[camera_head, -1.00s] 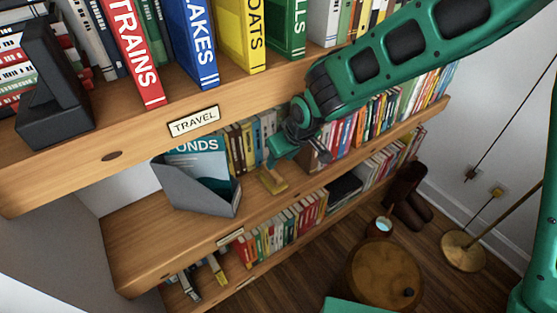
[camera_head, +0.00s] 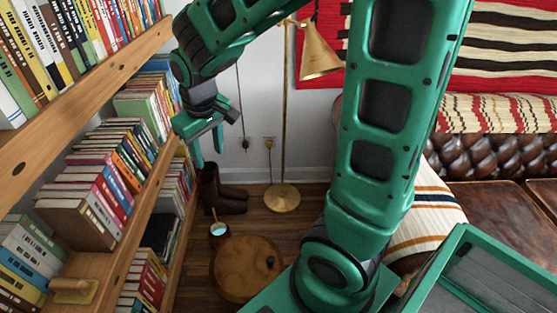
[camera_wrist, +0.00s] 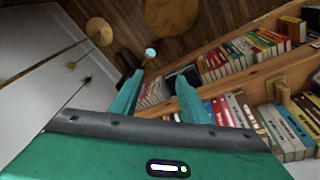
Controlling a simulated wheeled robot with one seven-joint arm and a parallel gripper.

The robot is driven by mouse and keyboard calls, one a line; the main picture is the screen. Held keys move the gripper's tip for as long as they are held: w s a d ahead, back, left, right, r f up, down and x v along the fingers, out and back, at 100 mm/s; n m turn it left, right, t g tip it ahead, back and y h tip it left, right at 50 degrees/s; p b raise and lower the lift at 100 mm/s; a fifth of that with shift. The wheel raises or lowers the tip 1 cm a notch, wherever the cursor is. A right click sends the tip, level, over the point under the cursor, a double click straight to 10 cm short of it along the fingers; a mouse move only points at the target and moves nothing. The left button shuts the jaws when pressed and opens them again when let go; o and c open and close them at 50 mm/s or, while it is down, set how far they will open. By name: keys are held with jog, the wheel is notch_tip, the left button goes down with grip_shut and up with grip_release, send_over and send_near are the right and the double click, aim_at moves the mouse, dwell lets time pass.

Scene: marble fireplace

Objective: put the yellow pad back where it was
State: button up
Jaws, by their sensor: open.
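A small yellowish block with a raised grip (camera_head: 75,290), which looks like the yellow pad, lies on the middle wooden shelf at the lower left of the head view. It stands in front of the books there; it also shows at the right of the wrist view (camera_wrist: 282,93). My gripper (camera_head: 214,140) is well to the right of it and higher in the head view, beside the shelf ends. In the wrist view my gripper (camera_wrist: 160,83) has its two fingers apart with nothing held between them.
Wooden shelves of books (camera_head: 112,165) run along the left. Some floor is clear between shelves and stool.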

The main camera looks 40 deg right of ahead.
jog(key=s+d+r+m+g, duration=0.1)
jog(key=s+d+m, duration=0.1)
jog(key=s+d, duration=0.4)
jog(key=s+d+r+m, duration=0.2)
jog(key=s+d+m, duration=0.1)
jog(key=s+d, duration=0.35)
jog(key=s+d+m+g+y, duration=0.1)
jog(key=s+d+m, duration=0.1)
jog(key=s, duration=0.9)
jog(key=shift+m, duration=0.5)
jog(key=shift+d, duration=0.1)
jog(key=shift+w+f+g, duration=0.3)
jog(key=shift+w+f, duration=0.1)
jog(key=shift+w, duration=0.25)
jog(key=shift+c, duration=0.7)
jog(key=shift+s+r, duration=0.1)
jog(key=shift+s, duration=0.05)
jog(key=shift+c, duration=0.7)
